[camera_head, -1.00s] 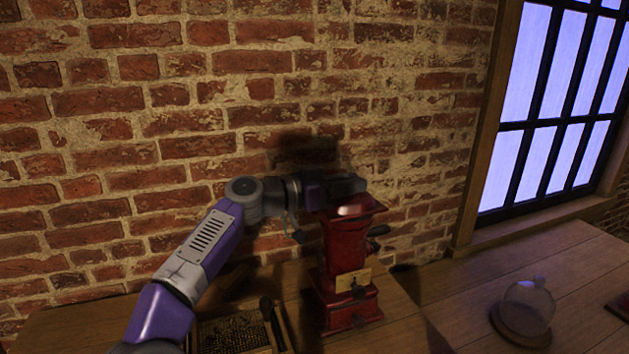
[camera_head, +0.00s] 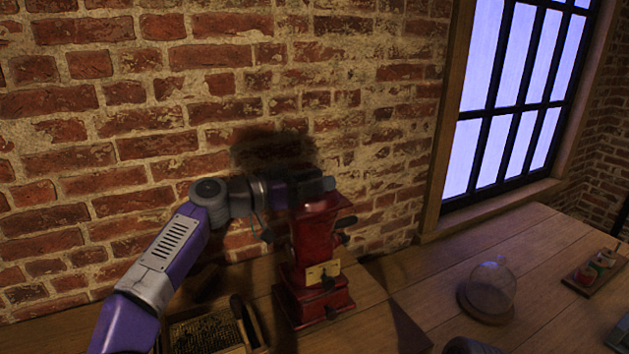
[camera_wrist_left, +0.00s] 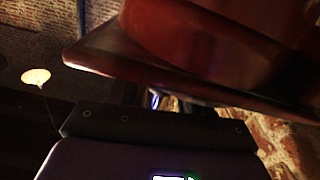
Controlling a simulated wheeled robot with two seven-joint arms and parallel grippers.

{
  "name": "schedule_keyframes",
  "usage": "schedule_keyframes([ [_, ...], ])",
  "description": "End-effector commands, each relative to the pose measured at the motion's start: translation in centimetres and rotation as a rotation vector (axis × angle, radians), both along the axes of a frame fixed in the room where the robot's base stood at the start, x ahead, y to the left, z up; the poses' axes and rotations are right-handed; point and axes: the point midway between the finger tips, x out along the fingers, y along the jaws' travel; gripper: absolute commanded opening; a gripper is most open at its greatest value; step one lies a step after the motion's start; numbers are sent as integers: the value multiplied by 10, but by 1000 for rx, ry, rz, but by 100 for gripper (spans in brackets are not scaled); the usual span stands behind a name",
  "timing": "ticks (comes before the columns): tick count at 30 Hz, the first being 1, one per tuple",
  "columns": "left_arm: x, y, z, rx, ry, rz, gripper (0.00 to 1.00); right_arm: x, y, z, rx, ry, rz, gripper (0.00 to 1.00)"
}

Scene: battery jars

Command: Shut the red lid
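A tall dark red device (camera_head: 315,244) with a flared top and a brass plate stands on the wooden table, near the brick wall. I cannot make out a separate red lid or how far open one is. My left gripper (camera_head: 325,186) is at the top of the device, touching or very close to it, and covers part of it. In the left wrist view a red rim with a rounded red part (camera_wrist_left: 200,40) fills the upper right, just beyond the dark gripper body. Whether the fingers are open or shut is unclear. My right gripper is not identifiable.
A tray with a dark mesh or grain surface (camera_head: 205,335) and a dark-headed tool (camera_head: 243,318) lie left of the device. A glass dome (camera_head: 490,288) on a round base and a small tray of items (camera_head: 594,269) stand to the right. Bare table lies between.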

Motion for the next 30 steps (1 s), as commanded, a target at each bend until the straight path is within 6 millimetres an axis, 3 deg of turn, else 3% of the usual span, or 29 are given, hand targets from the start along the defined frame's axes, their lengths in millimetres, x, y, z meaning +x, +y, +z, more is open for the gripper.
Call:
schedule_keyframes([
  [8,-2,9,0,-1,-1,4,49,0,0,-2,0,0,0,68],
  [19,-24,62,0,-1,1,3,49,0,0,-12,0,0,0,68],
  [30,-28,70,0,0,-1,0,49,0,0,-12,0,0,0,68],
])
